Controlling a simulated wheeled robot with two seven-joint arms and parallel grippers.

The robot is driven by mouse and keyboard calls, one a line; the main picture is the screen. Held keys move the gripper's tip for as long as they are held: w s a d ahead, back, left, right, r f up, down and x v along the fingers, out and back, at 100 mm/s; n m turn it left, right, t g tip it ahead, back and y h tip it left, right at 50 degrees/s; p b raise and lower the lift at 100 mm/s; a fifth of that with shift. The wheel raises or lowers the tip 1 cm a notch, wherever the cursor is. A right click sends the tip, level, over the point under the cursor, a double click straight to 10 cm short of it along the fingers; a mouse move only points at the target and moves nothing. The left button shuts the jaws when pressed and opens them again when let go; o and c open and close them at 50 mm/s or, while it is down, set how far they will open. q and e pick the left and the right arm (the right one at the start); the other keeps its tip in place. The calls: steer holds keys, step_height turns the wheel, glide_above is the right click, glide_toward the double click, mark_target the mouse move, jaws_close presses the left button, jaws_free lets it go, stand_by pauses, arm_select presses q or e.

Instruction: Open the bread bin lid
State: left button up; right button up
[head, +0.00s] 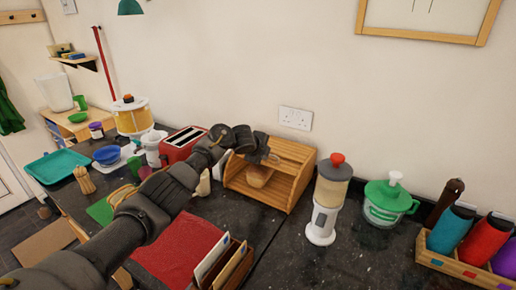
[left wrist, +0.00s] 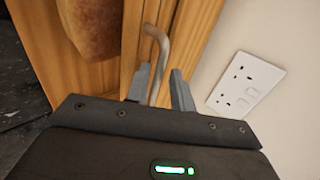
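The wooden bread bin (head: 296,161) stands against the wall in the head view. My left gripper (head: 270,158) is at the upper part of the bin. In the left wrist view, a curved metal handle (left wrist: 163,45) on the wood lies between the two fingertips (left wrist: 160,82). The fingers stand apart on either side of it, with a gap on the right. The loaf also shows in the left wrist view (left wrist: 90,25). My right gripper is not in view.
A red toaster (head: 180,146) is left of the bin, partly behind my left arm. A blender-like dispenser (head: 325,200) and a green-lidded jug (head: 388,203) stand to the right. A letter rack (head: 225,262) and red mat (head: 175,250) are in front. A wall socket (head: 296,118) is behind.

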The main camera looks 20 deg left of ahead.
arm_select(q)
steer(key=v, duration=1)
steer(key=shift+b, duration=0.4)
steer(key=shift+r, duration=0.1)
